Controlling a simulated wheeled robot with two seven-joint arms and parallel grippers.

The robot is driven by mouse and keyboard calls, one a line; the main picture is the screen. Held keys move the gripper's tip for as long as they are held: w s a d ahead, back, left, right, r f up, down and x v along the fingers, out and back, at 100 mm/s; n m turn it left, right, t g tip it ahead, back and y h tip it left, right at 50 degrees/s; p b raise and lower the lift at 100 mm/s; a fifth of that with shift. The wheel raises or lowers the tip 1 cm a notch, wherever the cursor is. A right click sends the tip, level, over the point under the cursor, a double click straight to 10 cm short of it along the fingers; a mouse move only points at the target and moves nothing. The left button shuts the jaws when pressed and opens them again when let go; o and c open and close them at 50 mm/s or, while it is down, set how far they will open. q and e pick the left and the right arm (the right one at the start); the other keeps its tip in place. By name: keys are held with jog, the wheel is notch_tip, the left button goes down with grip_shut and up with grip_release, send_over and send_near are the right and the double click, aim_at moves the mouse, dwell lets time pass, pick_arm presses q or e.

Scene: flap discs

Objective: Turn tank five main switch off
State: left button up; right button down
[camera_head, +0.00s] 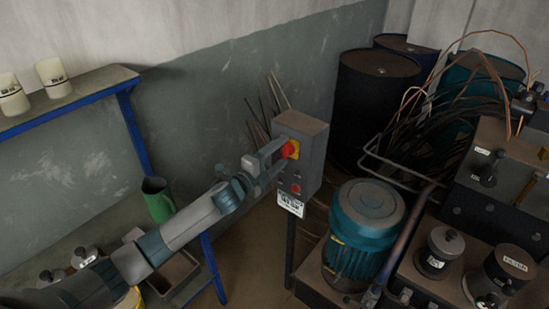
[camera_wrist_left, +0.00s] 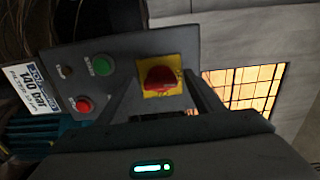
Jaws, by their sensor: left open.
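A grey control box (camera_head: 308,150) stands on a post in the middle of the head view. A red rotary switch on a yellow plate (camera_head: 291,149) is on its face. In the left wrist view the red switch (camera_wrist_left: 160,78) sits on its yellow plate (camera_wrist_left: 148,91), and a green button (camera_wrist_left: 103,65), a red button (camera_wrist_left: 84,105) and a white label (camera_wrist_left: 33,88) are on the same panel. My left gripper (camera_head: 277,157) is open, its fingers pointing at the switch, one on each side of it in the wrist view. Contact cannot be told. My right gripper is not in view.
A teal motor (camera_head: 366,228) stands right of the box, with machinery (camera_head: 495,180) and loose cables (camera_head: 440,115) beyond it. Dark drums (camera_head: 375,95) stand behind. A blue-framed shelf (camera_head: 75,95) and a green jug (camera_head: 158,200) are at left.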

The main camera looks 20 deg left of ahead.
pick_arm(q)
jog(key=shift+s, duration=0.1)
jog(key=b+v, duration=0.5)
jog(key=v, duration=1.2)
jog(key=shift+s+a, duration=0.1)
